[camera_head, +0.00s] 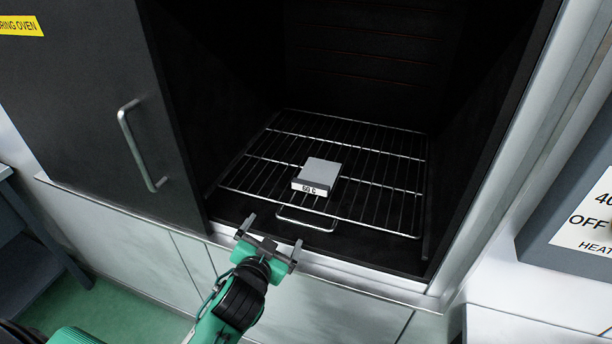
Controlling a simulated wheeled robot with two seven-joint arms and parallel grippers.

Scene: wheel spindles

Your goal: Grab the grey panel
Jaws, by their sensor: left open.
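The grey panel (322,172) lies flat on the wire rack (381,170) inside the open oven. My left gripper (272,234) is at the oven's front sill, below and to the left of the panel in the picture. Its two fingers are spread apart with nothing between them, and it is clear of the panel. My right gripper is not in view.
The rack has a front wire handle (306,221) between my gripper and the panel. The oven door (95,95) with a vertical bar handle (141,146) stands at the left. Dark oven walls bound the rack. A grey box with a white sign (590,220) is at the right.

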